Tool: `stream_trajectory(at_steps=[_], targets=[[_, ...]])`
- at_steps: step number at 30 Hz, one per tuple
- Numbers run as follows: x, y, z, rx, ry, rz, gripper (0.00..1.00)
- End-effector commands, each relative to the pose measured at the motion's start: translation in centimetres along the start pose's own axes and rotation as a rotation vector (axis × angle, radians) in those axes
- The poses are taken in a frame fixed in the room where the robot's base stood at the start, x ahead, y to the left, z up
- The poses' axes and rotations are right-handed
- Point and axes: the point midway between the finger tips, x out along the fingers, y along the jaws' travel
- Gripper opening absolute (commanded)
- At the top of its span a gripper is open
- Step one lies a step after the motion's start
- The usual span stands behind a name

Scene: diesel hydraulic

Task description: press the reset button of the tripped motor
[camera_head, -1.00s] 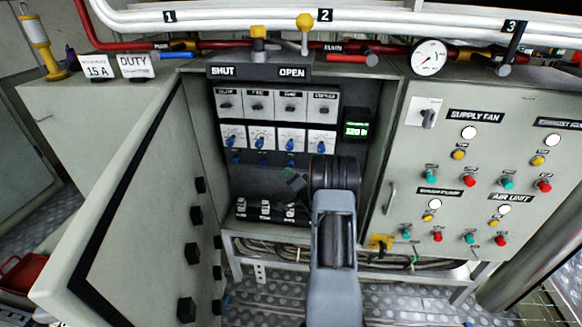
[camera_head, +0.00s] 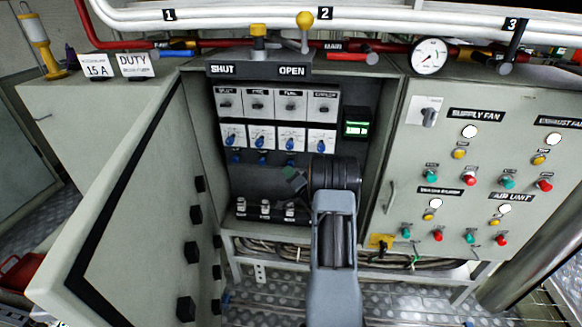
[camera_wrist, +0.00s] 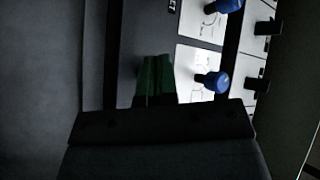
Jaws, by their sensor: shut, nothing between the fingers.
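Inside the open cabinet is a row of white units (camera_head: 233,132) with blue dials or knobs (camera_head: 262,142). Smaller blue parts (camera_head: 236,158) show just below them. I cannot tell which motor is tripped, and the labels are too small to read. My gripper (camera_head: 293,180) is in front of the dark panel below this row, toward its right part. In the wrist view my gripper (camera_wrist: 154,80) has green fingertips together, with nothing between them. A blue knob (camera_wrist: 212,80) on a white unit stands to their right, apart from them. My arm hides the panel's lower right.
Above the row are several grey switch units (camera_head: 290,103). A green-lit display (camera_head: 356,128) is at the right. Small switches (camera_head: 265,208) sit low in the cabinet. The open cabinet door (camera_head: 130,210) stands at the left. A grey panel with coloured buttons (camera_head: 470,180) is at the right.

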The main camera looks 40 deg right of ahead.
Motion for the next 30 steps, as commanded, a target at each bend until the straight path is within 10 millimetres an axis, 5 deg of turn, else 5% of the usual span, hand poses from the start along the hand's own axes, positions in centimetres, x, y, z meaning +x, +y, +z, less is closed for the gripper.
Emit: stream_trajectory(at_steps=[30], targets=[[0.61,0.50,-0.43,0.000,0.000,0.000,0.00]])
